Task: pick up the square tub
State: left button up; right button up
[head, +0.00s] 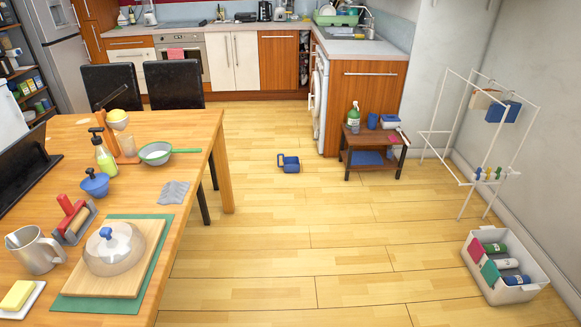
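A white, box-shaped tub (533,288) stands on the floor at the lower right by the wall. It holds several bottles and some green and red flat items. A small blue object with a handle-like loop (291,165) lies on the bare floor in the middle; its exact shape is too small to tell. A blue container (368,158) sits on the lower shelf of the small side table, partly hidden. I cannot tell for certain which of these is the square tub. Neither of my grippers shows in the head view.
A wooden table (205,139) with a glass dome, bowl, bottles and jug fills the left. Black chairs (174,86) stand behind it. The side table (375,135) and a white drying rack (432,132) stand at the right. The middle floor is mostly clear.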

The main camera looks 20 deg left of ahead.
aim_at(288, 161)
jog(key=i+u, duration=0.25)
jog(key=i, duration=1.9)
